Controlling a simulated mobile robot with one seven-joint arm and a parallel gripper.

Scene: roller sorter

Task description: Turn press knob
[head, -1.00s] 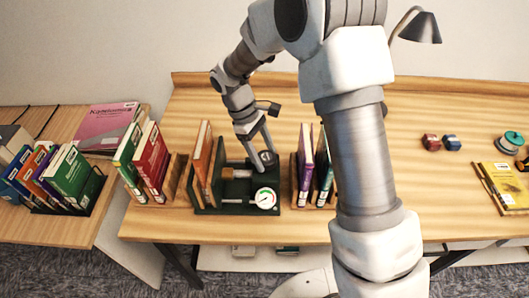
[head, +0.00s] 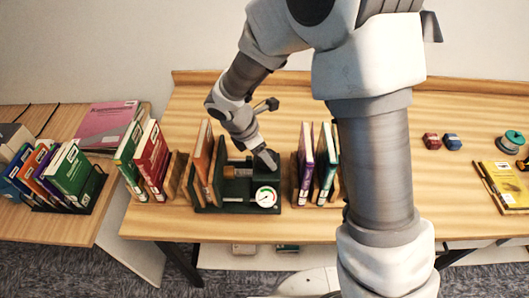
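The press (head: 238,190) is a dark green fixture near the front of the wooden table, left of centre in the head view. It carries a white round gauge (head: 266,196) at its front right and a brass-coloured cylinder (head: 229,172) at its left. My gripper (head: 266,160) points down at the back right of the press, just behind the gauge. The gripper covers the spot where a dark round knob showed. Its fingers are seen nearly edge-on, so I cannot tell their opening or whether they touch the knob.
An orange book (head: 203,152) stands close at the press's left, and purple and green books (head: 306,162) stand close at its right. A red book (head: 151,158) stands further left.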

